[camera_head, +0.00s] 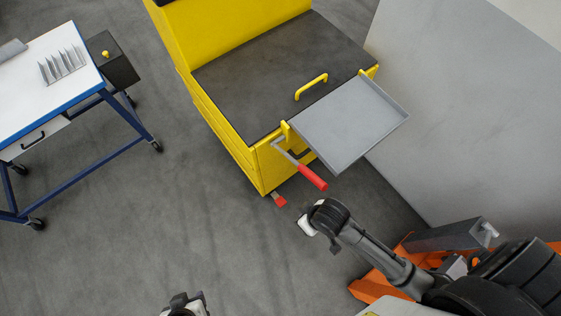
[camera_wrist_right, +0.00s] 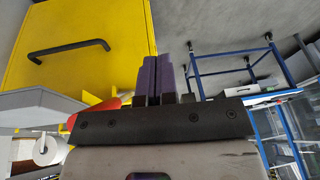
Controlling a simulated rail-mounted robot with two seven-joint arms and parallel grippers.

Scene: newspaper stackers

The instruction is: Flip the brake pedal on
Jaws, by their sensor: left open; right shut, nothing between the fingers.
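The brake pedal (camera_head: 279,200) is a small red pedal low at the near corner of the yellow cart (camera_head: 222,124), just above the floor. My right gripper's wrist is right of and below the pedal in the head view; its fingers are hard to make out there. In the right wrist view my right gripper's fingers (camera_wrist_right: 158,65) are together and empty. A red part (camera_wrist_right: 108,106) shows beside them; I cannot tell if it is the pedal or the lever grip. My left gripper (camera_head: 187,301) is open at the bottom edge of the head view, partly cut off.
A red-gripped lever (camera_head: 312,178) and a grey tray (camera_head: 350,122) stick out from the cart near my right arm. A grey wall panel (camera_head: 470,110) stands right, an orange-based thing (camera_head: 370,289) lower right. A blue-framed table (camera_head: 45,85) is left. Floor between is clear.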

